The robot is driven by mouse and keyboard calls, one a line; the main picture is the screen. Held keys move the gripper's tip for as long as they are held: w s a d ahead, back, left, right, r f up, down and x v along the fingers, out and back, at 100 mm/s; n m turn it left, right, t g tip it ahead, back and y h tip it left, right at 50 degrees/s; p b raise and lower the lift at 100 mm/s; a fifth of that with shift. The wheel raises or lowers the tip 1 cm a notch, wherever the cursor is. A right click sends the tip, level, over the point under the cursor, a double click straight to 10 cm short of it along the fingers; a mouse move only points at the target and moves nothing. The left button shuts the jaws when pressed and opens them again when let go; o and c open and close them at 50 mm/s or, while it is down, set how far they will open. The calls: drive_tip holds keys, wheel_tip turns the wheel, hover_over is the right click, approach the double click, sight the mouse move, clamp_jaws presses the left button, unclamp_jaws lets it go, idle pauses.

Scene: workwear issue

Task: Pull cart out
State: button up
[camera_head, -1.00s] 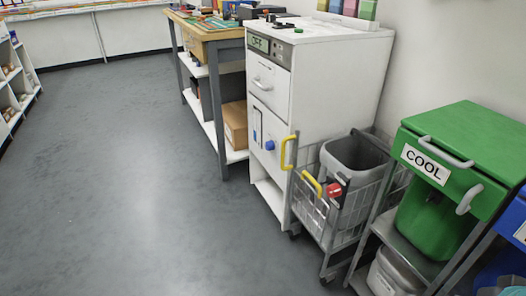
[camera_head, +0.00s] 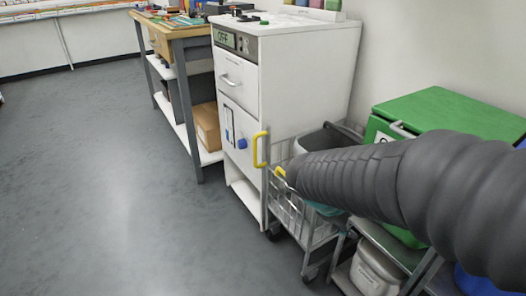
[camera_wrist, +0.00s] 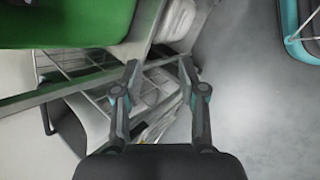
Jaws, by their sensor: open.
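The cart (camera_head: 312,236) is a grey wire basket cart on casters, standing between the white cabinet and the green bin's stand. It has a yellow handle (camera_head: 281,173) at its front corner and holds a grey bin (camera_head: 325,137). My dark arm covers much of the cart in the head view. In the wrist view my gripper (camera_wrist: 158,64) is open and empty, its two fingers pointing at the wire basket (camera_wrist: 150,85). I cannot tell whether the fingers touch it. The gripper's tips are hidden behind my arm in the head view.
A white cabinet (camera_head: 295,75) with a yellow handle (camera_head: 260,149) stands left of the cart. A green bin (camera_head: 450,112) sits on a metal stand at right, with a pale container (camera_head: 376,272) low on it. A workbench (camera_head: 178,45) stands farther back. The floor (camera_head: 120,190) at left is clear.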

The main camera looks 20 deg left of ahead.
drive_tip(key=w+a+f+n+t+h+b, duration=0.1)
drive_tip(key=w+a+f+n+t, duration=0.1)
drive_tip(key=a+f+n, duration=0.35)
drive_tip(key=w+a+f+n+t, duration=0.2)
drive_tip(key=w+a+n, duration=0.1)
drive_tip(key=a, duration=0.6)
drive_tip(key=n+t+y+b, duration=0.1)
drive_tip(key=n+t+y, duration=0.4)
drive_tip(key=n+t, duration=0.55)
approach(254, 154)
drive_tip(key=shift+n+g, duration=0.55)
drive_tip(key=shift+n, duration=0.15)
drive_tip(key=w, duration=0.7)
drive_tip(key=w+d+r, duration=0.1)
drive_tip(key=w, duration=0.2)
drive_tip(key=shift+w+d, duration=0.1)
drive_tip(key=shift+w, duration=0.25)
clamp_jaws()
